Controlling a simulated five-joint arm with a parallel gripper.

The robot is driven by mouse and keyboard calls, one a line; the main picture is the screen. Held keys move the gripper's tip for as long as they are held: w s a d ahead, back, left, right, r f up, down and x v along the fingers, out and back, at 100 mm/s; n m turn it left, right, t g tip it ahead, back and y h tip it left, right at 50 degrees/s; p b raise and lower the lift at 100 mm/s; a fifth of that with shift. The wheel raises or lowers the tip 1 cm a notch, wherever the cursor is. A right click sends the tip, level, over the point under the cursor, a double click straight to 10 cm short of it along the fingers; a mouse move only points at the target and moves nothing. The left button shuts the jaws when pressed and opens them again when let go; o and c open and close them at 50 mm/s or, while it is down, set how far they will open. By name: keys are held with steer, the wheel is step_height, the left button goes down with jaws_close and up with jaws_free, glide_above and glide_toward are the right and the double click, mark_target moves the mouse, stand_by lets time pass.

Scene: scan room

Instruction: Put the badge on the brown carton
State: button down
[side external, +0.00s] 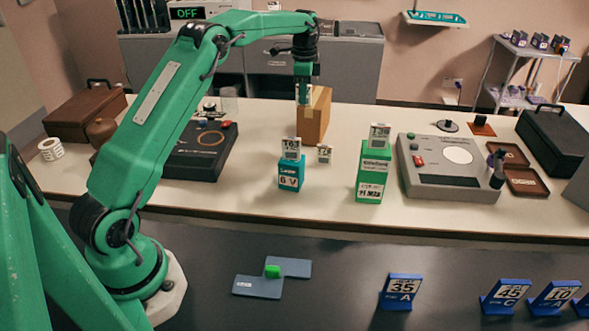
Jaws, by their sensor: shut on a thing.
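The brown carton (317,117) stands upright on the pale table, near its back edge. My gripper (304,84) points down at the carton's upper left part and is shut on a small pale piece, which looks like the badge (304,95). The badge shows between the fingers, in front of the carton's top. I cannot tell whether it touches the carton. The gripper hides part of the carton's top.
A teal box (290,178) and a green box (372,172) stand nearby, each with a small sign on top. A small tag (324,153) stands between them. A grey device (447,168) is at right, a black device (200,150) at left.

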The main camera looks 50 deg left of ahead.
steer(key=shift+f, duration=0.1)
steer(key=c, duration=1.5)
jaws_free()
steer(key=shift+o, duration=0.2)
steer(key=shift+r, duration=6.1)
steer(key=shift+r, duration=0.1)
